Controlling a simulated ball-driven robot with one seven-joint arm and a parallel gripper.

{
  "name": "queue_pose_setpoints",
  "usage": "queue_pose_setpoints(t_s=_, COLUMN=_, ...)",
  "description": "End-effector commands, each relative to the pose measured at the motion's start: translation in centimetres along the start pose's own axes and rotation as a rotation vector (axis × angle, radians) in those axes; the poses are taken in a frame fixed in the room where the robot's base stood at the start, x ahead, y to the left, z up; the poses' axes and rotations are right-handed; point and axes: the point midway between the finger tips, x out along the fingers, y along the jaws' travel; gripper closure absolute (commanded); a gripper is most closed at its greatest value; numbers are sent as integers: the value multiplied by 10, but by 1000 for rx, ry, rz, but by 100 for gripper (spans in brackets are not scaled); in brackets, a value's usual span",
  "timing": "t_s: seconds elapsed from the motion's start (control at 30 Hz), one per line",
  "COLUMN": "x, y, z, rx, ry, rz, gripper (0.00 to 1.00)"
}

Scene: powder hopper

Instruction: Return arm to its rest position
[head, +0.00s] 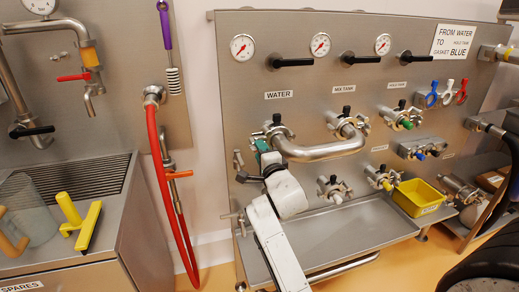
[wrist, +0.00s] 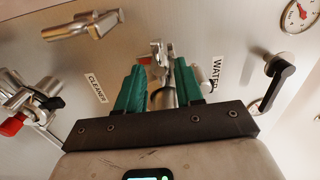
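My white arm (head: 285,198) reaches up from the bottom of the head view to the steel panel (head: 300,20). My gripper (head: 262,147) is at the panel's left part, just below and left of the WATER port clamp (head: 275,128). In the wrist view my gripper (wrist: 159,66) shows two green fingers standing well apart. A metal clamp fitting (wrist: 158,48) shows between and beyond them, with visible gaps beside it. The fingers seem to hold nothing. Whether they touch the fitting is hard to tell.
A bent steel pipe (head: 325,151) spans from the WATER port to the MIX TANK port, close to my gripper. A shelf (head: 345,232) and yellow bin (head: 418,197) lie below right. A red hose (head: 163,190) hangs left. Black valve handles (head: 292,62) stick out above.

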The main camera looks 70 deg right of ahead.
Motion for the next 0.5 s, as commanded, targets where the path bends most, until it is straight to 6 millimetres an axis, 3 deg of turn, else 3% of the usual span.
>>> queue_pose_setpoints(t_s=0.3, x=-52, y=2, z=0, rx=0, ry=1, rz=2, gripper=64)
queue_pose_setpoints(t_s=0.5, x=-66, y=0, z=-1, rx=0, ry=1, rz=1, gripper=64)
